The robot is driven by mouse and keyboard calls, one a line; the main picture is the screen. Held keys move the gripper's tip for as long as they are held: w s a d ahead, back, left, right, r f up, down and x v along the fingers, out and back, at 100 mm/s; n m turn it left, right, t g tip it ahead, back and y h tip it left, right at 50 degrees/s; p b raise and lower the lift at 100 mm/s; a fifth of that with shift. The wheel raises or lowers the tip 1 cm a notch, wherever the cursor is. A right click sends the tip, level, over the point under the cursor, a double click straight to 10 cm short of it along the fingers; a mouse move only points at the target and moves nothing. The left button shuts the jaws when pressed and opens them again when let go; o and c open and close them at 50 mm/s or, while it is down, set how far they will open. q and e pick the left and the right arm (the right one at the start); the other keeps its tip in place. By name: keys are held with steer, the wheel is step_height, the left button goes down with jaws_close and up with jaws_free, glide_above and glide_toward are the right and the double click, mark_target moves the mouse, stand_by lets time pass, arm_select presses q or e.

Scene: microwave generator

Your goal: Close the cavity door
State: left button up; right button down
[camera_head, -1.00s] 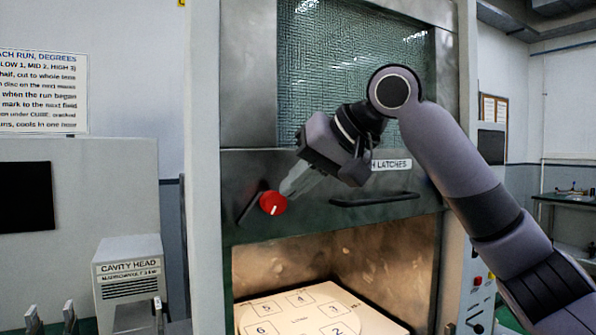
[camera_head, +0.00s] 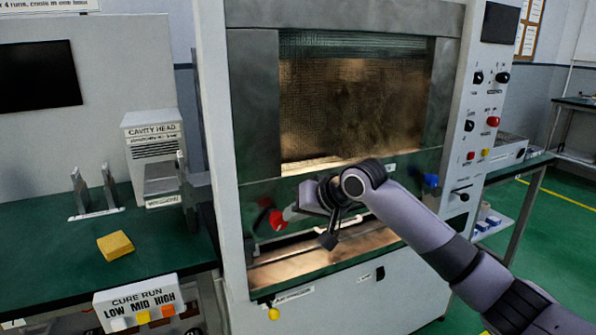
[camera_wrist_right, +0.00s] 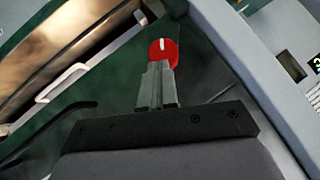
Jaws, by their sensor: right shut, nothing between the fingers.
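The cavity door (camera_head: 262,190) is a dark green sliding panel with a mesh window, low in its frame. A narrow lit gap (camera_head: 310,265) shows under its lower edge. A red knob (camera_head: 277,219) sits at the lower left of the door, and a blue knob (camera_head: 431,180) at its right. My right gripper (camera_head: 288,214) is shut and empty, its tips at the red knob. In the right wrist view the shut fingers (camera_wrist_right: 158,78) point at the red knob (camera_wrist_right: 163,52); contact is unclear. My right forearm partly hides the door's bar handle (camera_head: 340,226). My left gripper is not in view.
The control panel (camera_head: 484,115) stands right of the door. At left, a green bench (camera_head: 60,255) holds a yellow block (camera_head: 115,246), metal uprights (camera_head: 95,190) and the cavity head box (camera_head: 152,135). A yellow knob (camera_head: 273,313) is below the opening.

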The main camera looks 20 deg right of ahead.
step_height(320, 180, down, 11)
steer(key=shift+w+r+b, duration=0.15)
steer(key=shift+b, duration=0.3)
